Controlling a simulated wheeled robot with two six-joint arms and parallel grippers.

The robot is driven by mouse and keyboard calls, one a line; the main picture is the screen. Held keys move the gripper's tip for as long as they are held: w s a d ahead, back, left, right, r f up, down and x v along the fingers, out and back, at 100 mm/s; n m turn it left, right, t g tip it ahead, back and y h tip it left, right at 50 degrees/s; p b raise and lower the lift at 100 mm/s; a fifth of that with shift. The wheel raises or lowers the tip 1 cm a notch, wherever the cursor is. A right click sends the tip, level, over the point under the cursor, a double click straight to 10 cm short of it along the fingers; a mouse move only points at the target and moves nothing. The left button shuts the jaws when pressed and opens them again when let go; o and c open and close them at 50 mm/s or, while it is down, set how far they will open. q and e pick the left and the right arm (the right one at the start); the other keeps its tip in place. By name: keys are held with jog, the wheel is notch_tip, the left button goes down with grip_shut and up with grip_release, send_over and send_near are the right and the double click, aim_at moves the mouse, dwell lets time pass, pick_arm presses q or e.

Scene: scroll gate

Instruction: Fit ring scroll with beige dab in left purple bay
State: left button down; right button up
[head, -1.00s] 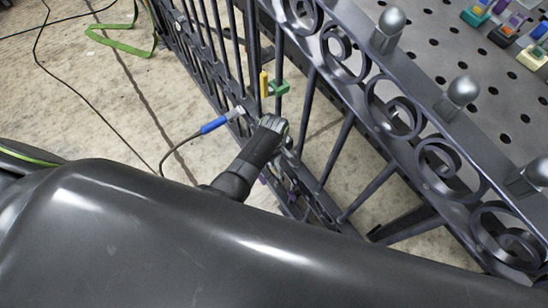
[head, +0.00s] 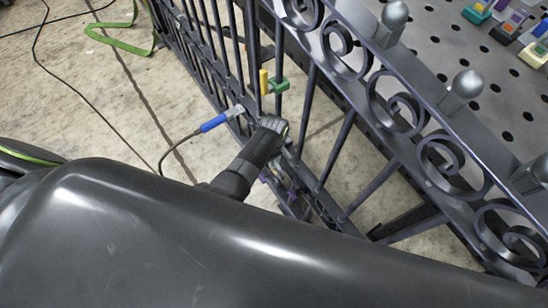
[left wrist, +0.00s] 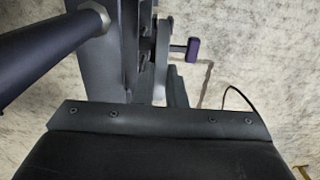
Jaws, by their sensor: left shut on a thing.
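My left gripper (head: 272,127) reaches in from the lower left to the bars of the dark grey gate (head: 345,120). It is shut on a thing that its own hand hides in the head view. In the left wrist view the fingertips and the held thing cannot be told from the dark metal. Small purple parts (head: 264,177) show low on the gate, just below the gripper. A purple block on a short stem (left wrist: 193,50) shows in the left wrist view. Several scrolls line the gate's top rail; no beige dab can be made out on them. My right gripper is out of view.
A yellow and a green clamp (head: 278,87) sit on the gate above the gripper. A blue-handled tool (head: 214,123) with a cable lies left of it. A perforated grey table (head: 450,50) holds coloured pieces (head: 508,22). A green strap (head: 110,38) lies on the floor.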

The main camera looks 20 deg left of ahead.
pick_arm(q)
jog(key=shift+f+b, duration=0.3)
jog(key=shift+f, duration=0.15)
dwell(0.3)
jog(key=c, duration=1.4)
grip_release()
jog(key=shift+r, duration=0.55)
notch_tip(320, 180, up, 16)
jog(key=p, duration=0.4)
jog(key=shift+r, duration=0.2)
jog(key=shift+f, duration=0.1)
jog(key=s+a+f+m, duration=0.35)
jog(key=s+f, duration=0.35)
jog(key=f, duration=0.5)
jog(key=s+a+f+m, duration=0.2)
jog(key=s+a+f, duration=0.4)
jog(key=f, duration=0.5)
jog(key=s+a+f+m, duration=0.1)
jog(key=s+a+f, duration=0.1)
jog(key=s, duration=0.6)
jog(key=s+a+f+m, duration=0.2)
jog(key=s+a+f, duration=0.1)
jog(key=s, duration=0.6)
jog(key=s+a+f+m+t+y, duration=0.1)
jog(key=s+f, duration=0.3)
jog(key=s, duration=0.4)
jog(key=shift+s+a+f, duration=0.3)
jog(key=shift+a, duration=0.55)
